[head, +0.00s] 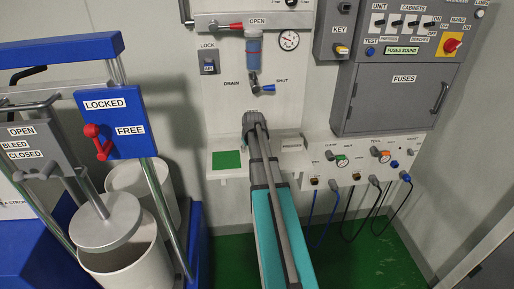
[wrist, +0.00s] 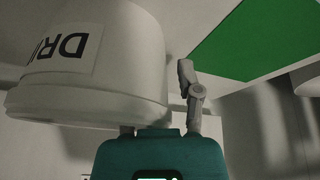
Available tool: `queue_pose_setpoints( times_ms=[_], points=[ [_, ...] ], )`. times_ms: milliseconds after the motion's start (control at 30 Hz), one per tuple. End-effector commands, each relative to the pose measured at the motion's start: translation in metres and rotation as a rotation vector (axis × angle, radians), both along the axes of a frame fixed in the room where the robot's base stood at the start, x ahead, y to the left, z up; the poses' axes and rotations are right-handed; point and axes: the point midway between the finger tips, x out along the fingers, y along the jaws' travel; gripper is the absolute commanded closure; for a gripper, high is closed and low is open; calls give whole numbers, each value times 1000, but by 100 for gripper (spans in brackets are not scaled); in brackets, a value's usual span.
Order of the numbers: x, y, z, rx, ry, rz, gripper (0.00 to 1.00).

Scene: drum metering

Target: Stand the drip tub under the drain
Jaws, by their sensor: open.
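The drip tub, a pale round tub (wrist: 110,85) with a partly visible label starting "DR", fills the upper left of the wrist view. In the head view I cannot make it out; my arm covers that part of the shelf. My gripper (head: 254,122) is over the white shelf, below the drain. In the wrist view my gripper (wrist: 160,100) is open. One finger shows right beside the tub; the other is mostly hidden by it. I cannot tell whether either touches it. The drain (head: 253,82) is a blue-handled outlet below a clear blue cylinder.
A green square (head: 227,160) lies on the shelf left of my gripper, and shows upper right in the wrist view (wrist: 248,38). Right of it is a panel with knobs and hanging cables (head: 360,165). A drum press (head: 120,240) stands at left.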

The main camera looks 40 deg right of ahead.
Motion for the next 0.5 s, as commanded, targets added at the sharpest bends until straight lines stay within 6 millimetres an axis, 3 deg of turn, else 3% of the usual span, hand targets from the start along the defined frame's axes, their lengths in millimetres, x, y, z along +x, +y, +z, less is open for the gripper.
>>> queue_pose_setpoints(
  times_ms=[267, 500],
  points=[
    [0, 0, 0, 0, 0, 0, 55],
    [0, 1, 0, 0, 0, 1, 97]
  ],
)
